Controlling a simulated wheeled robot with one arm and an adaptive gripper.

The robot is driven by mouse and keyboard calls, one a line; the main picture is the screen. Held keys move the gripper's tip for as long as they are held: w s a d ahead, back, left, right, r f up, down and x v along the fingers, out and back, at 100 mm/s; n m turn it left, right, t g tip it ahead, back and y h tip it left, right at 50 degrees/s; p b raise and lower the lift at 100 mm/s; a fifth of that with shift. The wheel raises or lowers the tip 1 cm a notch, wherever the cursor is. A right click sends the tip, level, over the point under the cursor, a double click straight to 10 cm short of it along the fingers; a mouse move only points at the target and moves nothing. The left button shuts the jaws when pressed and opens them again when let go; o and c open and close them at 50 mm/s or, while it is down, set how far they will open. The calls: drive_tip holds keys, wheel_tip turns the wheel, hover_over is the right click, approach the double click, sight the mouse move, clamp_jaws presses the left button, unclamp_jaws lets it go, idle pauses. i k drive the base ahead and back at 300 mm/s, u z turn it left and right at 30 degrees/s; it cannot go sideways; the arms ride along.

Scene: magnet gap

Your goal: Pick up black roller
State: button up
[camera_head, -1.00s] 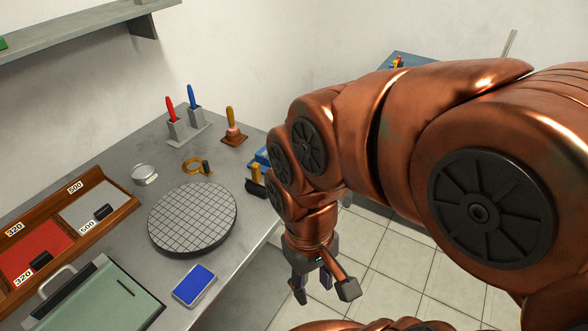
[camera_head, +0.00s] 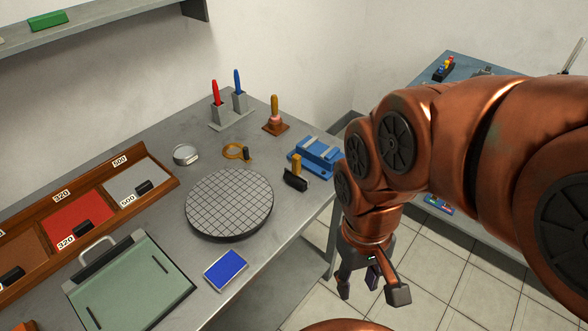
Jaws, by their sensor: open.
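A black roller-like tool (camera_head: 296,181) with an upright yellow handle stands on the grey workbench (camera_head: 262,262), near its right edge. It is the thing that best fits the black roller. My gripper (camera_head: 372,287) hangs past the bench's right edge, over the tiled floor, to the right of and nearer than the black tool. It is open, with its fingers pointing down and nothing between them. It is well apart from the tool.
A round gridded plate (camera_head: 229,203), a blue pad (camera_head: 225,270) and a green board (camera_head: 130,280) lie on the bench. A blue fixture (camera_head: 316,156) sits just behind the black tool. A second table (camera_head: 455,72) stands behind my arm.

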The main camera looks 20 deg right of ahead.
sight(292, 175)
drive_tip(key=u, duration=2.5)
drive_tip(key=k, duration=0.9)
drive_tip(key=z, duration=0.75)
drive_tip(key=i, duration=0.5)
